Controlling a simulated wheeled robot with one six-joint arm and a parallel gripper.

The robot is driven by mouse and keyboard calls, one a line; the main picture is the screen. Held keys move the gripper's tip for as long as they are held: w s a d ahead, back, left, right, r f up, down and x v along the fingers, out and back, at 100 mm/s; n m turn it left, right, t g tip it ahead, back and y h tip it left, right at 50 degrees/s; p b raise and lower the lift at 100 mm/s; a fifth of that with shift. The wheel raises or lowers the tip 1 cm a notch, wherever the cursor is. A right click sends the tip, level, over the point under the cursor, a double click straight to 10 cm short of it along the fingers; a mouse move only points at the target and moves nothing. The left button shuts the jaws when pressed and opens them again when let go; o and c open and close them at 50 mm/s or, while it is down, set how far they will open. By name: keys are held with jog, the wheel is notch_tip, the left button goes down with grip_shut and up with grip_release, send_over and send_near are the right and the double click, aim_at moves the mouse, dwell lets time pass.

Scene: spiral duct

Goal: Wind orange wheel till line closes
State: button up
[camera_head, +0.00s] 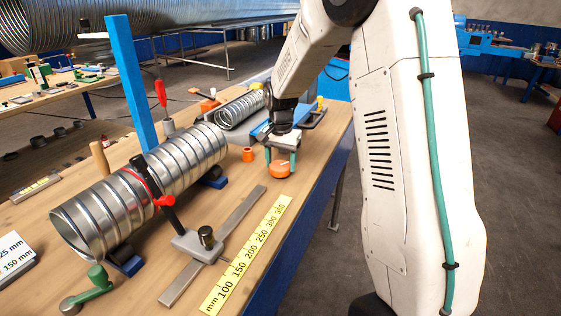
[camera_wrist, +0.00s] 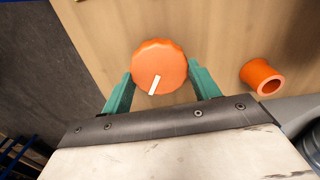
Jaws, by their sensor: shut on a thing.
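The orange wheel (camera_head: 280,169) is a round knob with a scalloped edge at the table's right edge. In the wrist view the orange wheel (camera_wrist: 159,66) shows a white line mark on its face, pointing towards the gripper's palm and tilted slightly left. My gripper (camera_head: 281,156) has green fingers and reaches down onto the wheel. In the wrist view my gripper (camera_wrist: 160,85) has one finger on each side of the wheel, shut on it. No second mark for the line is visible in either view.
A small orange ring (camera_head: 248,154) stands left of the wheel. A spiral duct (camera_head: 160,178) lies on the wooden table, with a red-black clamp around it. A yellow scale (camera_head: 249,254) lies along the front edge. A blue post (camera_head: 131,85) stands behind the duct.

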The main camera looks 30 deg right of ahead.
aim_at(281, 164)
jog(key=shift+m, duration=0.5)
jog(key=o, duration=1)
jog(key=shift+c, duration=0.2)
notch_tip(281, 164, up, 8)
jog(key=shift+f, duration=0.1)
jog(key=shift+d, duration=0.1)
